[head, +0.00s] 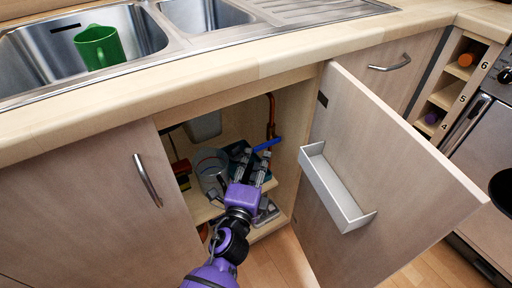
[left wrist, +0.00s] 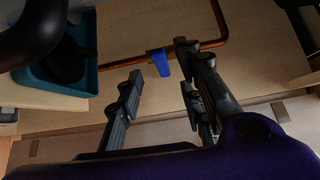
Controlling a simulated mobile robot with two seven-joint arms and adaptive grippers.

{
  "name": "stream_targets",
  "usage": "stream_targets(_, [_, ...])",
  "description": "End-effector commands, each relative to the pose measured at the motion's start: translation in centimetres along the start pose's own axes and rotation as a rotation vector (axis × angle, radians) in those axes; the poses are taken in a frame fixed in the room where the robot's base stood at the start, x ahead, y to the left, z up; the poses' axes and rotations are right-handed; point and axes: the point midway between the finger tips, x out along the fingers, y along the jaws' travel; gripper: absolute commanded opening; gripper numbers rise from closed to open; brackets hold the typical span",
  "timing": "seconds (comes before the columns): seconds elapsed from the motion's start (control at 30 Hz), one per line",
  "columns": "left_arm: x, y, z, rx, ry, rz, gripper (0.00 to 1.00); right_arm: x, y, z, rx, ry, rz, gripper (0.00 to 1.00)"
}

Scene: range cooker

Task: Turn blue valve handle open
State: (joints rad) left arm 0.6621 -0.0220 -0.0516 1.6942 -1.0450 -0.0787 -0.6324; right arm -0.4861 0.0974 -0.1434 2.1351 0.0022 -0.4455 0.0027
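The blue valve handle (head: 267,144) sits on a copper pipe (head: 271,115) at the back right inside the open sink cupboard. In the left wrist view the handle (left wrist: 159,62) hangs below the pipe (left wrist: 190,44), ahead of and between the finger lines. My left gripper (head: 251,166) reaches into the cupboard, just below and left of the handle. Its fingers (left wrist: 158,85) are spread apart with nothing between them, and they look apart from the handle. My right gripper is in neither view.
The open door (head: 375,170) with a white rack (head: 332,190) stands right of my arm. Cupboard shelf and worktop (head: 210,75) bound the opening. A green mug (head: 100,46) is in the sink.

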Motion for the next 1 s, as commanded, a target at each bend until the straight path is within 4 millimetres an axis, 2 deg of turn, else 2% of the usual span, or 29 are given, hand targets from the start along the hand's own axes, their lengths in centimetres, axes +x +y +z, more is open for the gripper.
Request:
stream_targets(0.2, [3.5,-0.1,0.0,0.000,0.000,-0.002,0.34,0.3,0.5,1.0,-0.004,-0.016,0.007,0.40])
stream_targets(0.4, [6.2,0.0,0.1,-0.002,-0.001,0.000,0.34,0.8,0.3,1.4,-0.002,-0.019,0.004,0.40])
stream_targets(0.57, [7.0,0.0,0.1,-0.003,-0.002,0.001,0.34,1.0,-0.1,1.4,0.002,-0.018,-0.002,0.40])
stream_targets(0.8, [7.1,-0.1,0.1,-0.004,-0.002,0.001,0.34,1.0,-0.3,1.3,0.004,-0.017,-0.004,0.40])
stream_targets(1.0, [7.0,-0.1,0.1,-0.004,-0.002,0.001,0.08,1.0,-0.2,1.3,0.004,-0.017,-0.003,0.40])
